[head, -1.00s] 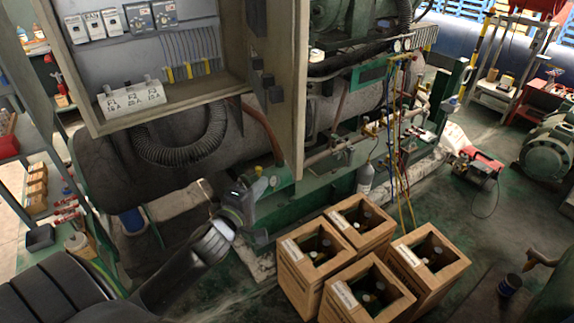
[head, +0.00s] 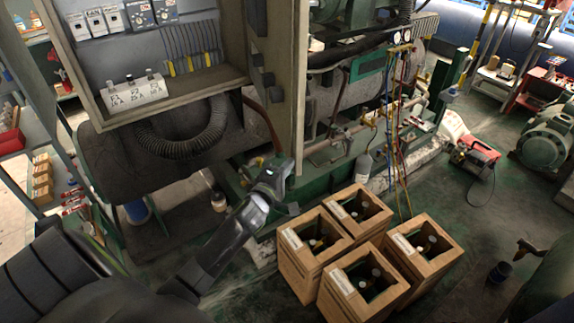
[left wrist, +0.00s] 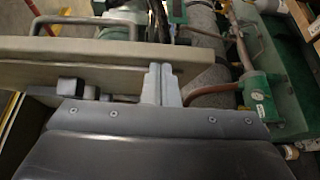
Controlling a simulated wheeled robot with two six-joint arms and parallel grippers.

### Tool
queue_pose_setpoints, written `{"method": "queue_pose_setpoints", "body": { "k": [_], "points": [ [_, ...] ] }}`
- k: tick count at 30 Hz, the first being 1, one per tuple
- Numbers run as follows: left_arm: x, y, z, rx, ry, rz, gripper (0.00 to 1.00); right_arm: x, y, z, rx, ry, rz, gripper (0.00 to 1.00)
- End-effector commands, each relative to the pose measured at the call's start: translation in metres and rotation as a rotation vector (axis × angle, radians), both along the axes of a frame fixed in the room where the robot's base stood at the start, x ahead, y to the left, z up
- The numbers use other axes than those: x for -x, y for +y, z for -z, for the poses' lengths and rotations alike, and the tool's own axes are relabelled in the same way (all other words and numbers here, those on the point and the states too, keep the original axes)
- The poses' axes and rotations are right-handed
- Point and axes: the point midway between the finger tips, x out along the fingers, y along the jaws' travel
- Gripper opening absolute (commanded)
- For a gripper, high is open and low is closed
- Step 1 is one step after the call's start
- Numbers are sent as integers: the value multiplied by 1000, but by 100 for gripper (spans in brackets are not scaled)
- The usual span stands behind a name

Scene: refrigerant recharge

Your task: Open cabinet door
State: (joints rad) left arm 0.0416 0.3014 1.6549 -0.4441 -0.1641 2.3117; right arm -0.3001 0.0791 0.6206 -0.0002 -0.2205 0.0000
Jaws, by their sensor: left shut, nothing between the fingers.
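The grey-beige electrical cabinet (head: 93,112) hangs at the upper left in the head view, its inside showing switches, wires and a white fuse block. Its door (head: 285,60) stands swung out, seen nearly edge-on, with dark fittings on its inner side. My left gripper (head: 283,184) is shut and empty at the door's lower end. In the left wrist view, the shut fingers (left wrist: 163,84) overlap the door panel (left wrist: 90,70) near its right end; I cannot tell whether they touch. A bar handle (left wrist: 72,21) shows on the panel's far side. My right gripper is out of view.
Wooden crates with bottles (head: 355,285) stand on the floor right of my left gripper. Green-framed machinery and pipes (head: 340,150) lie behind the door. A shelf (head: 35,160) is at the left.

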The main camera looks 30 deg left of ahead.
Motion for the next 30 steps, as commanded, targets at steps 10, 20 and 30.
{"method": "queue_pose_setpoints", "body": {
  "k": [10, 20, 30],
  "points": [
    [-17, -12, 5, 5, -6, -5, 0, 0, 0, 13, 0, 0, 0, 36],
    [-81, -63, 8, 5, -5, -3, 0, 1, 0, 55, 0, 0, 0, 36],
    [-129, -93, 8, 3, -3, -2, 0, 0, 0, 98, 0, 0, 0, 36]
  ]
}}
